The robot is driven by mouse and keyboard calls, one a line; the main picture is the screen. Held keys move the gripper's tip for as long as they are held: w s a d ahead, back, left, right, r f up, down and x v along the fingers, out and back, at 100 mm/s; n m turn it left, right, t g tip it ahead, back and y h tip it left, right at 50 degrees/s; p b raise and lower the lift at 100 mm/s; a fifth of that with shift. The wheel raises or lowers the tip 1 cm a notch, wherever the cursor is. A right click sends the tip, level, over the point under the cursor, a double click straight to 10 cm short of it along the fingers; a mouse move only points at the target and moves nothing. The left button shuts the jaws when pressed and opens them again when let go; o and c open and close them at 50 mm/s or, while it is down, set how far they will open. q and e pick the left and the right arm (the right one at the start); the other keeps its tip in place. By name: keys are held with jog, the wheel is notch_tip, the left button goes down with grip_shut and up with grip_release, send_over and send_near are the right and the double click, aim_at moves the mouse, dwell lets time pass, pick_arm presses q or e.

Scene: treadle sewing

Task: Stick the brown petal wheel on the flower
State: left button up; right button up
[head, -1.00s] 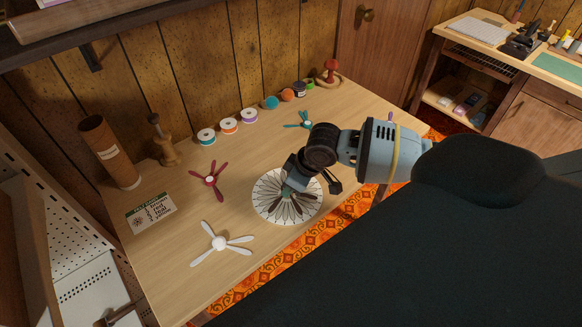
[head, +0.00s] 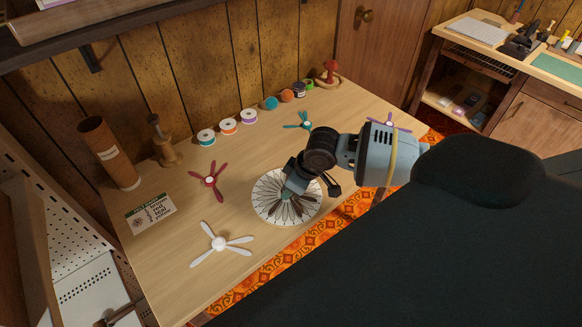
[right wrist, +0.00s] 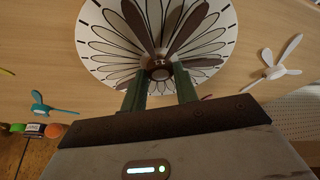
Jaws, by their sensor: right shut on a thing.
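The flower is a round white disc (head: 262,207) with petal outlines, lying near the table's front edge. It also fills the top of the right wrist view (right wrist: 97,50). The brown petal wheel (right wrist: 158,64) is over the disc's middle, its dark petals spread across the printed pattern. In the head view its petals (head: 297,208) show just below my gripper. My right gripper (head: 287,196) points down and is shut on the wheel's hub, one finger on each side. Whether the wheel touches the disc cannot be told. My left gripper is not in view.
Loose wheels lie around the flower: white (head: 219,243), red (head: 209,181), teal (head: 304,121) and purple (head: 388,122). Thread spools (head: 206,137) and pincushions line the back.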

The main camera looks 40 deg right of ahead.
jog(key=shift+f, duration=0.15)
dwell(0.8)
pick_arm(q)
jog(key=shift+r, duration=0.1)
pick_arm(e)
jog(key=o, duration=1)
jog(key=p+v, duration=0.1)
jog(key=v, duration=0.5)
jog(key=shift+s+d+r, duration=0.1)
jog(key=shift+r, duration=0.3)
jog(key=shift+s+d+r, duration=0.1)
jog(key=shift+s+r, duration=0.15)
jog(key=shift+r, duration=0.2)
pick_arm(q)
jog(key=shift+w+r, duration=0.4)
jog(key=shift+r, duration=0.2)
